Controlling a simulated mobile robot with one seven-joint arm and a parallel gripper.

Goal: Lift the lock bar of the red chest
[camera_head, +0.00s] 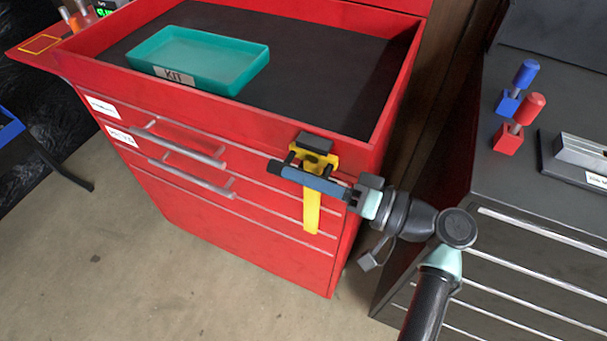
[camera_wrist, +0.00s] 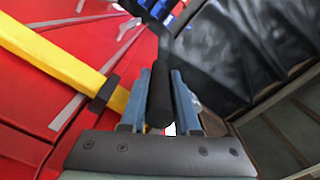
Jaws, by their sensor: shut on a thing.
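The red chest (camera_head: 215,215) stands in the middle of the head view. Its yellow lock bar (camera_head: 312,212) runs down the right part of the drawer fronts, below a yellow and black bracket (camera_head: 316,143) near the top rim. The bar also crosses the left of the wrist view (camera_wrist: 52,57). My gripper (camera_head: 308,180) reaches in from the right with its blue fingers in front of the bar. In the wrist view the fingers (camera_wrist: 158,85) are shut on a black round grip (camera_wrist: 160,95) beside the yellow bar. The fingers hide part of the bar and grip.
A teal kit tray (camera_head: 205,62) lies on the chest's dark top. Drawer handles (camera_head: 180,150) stick out left of the bar. A grey cabinet (camera_head: 540,225) stands close at right, carrying blue and red pieces (camera_head: 509,140). Open floor (camera_head: 130,270) lies in front.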

